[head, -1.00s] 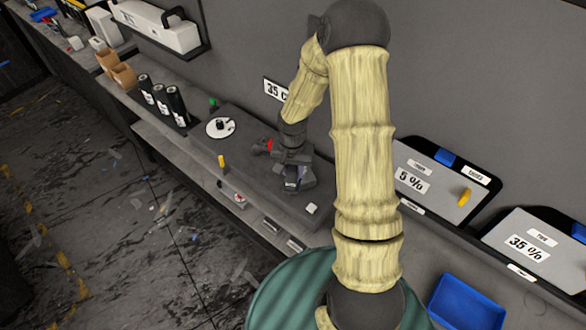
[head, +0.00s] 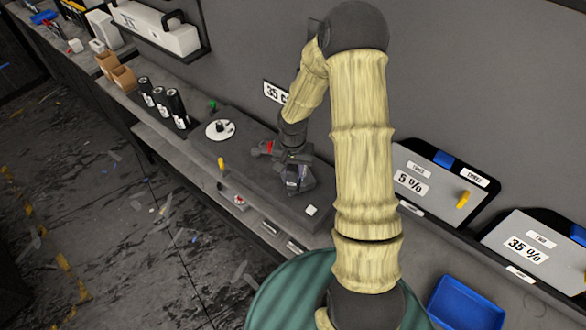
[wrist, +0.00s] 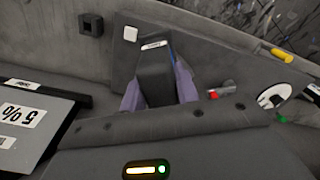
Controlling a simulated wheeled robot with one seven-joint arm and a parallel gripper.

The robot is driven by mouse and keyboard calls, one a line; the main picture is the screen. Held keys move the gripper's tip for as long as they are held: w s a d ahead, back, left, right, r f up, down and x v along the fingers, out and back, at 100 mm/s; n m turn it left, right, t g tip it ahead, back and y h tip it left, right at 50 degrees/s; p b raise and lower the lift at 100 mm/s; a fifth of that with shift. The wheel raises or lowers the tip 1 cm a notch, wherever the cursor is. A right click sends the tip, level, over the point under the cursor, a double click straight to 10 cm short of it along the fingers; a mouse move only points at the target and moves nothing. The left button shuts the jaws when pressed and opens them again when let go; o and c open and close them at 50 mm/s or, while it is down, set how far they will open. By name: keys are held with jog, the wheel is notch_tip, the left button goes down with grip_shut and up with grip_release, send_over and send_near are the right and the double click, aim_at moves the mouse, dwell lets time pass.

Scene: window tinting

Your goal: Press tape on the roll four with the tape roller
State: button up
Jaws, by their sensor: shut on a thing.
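My gripper (head: 297,177) is low over the dark raised board on the bench. In the wrist view its two grey-purple fingers (wrist: 184,82) close on both sides of a dark block (wrist: 154,76) with a small white label on its end. I cannot tell whether this block is the tape roller or part of a roll. Three black rolls (head: 161,102) with white labels stand upright at the left on the bench; I cannot tell which is roll four. A small red-tipped tool (head: 266,147) lies beside the gripper, and it also shows in the wrist view (wrist: 214,95).
A white disc (head: 220,130) with a dark knob, a yellow piece (head: 221,163) and a small white block (head: 312,210) are on the board. Sample panels (head: 440,182) lean at the right wall. A blue tray (head: 466,304) sits at the lower right.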

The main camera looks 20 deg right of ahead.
jog(key=shift+w+d+p, duration=0.25)
jog(key=shift+w+d, duration=0.15)
jog(key=shift+w, duration=0.35)
jog(key=shift+w+d+p, duration=0.25)
jog(key=shift+w+d, duration=0.15)
jog(key=shift+w, duration=0.35)
dwell(1.8)
jog(key=shift+s+a+b, duration=0.4)
jog(key=shift+s+a, duration=0.05)
jog(key=shift+s, duration=0.45)
jog(key=shift+s+a+b, duration=0.4)
jog(key=shift+s+a, duration=0.1)
jog(key=shift+s, duration=0.35)
jog(key=shift+s+a+b, duration=0.4)
jog(key=shift+s+a, duration=0.05)
jog(key=shift+s, duration=0.45)
jog(key=shift+f, duration=0.1)
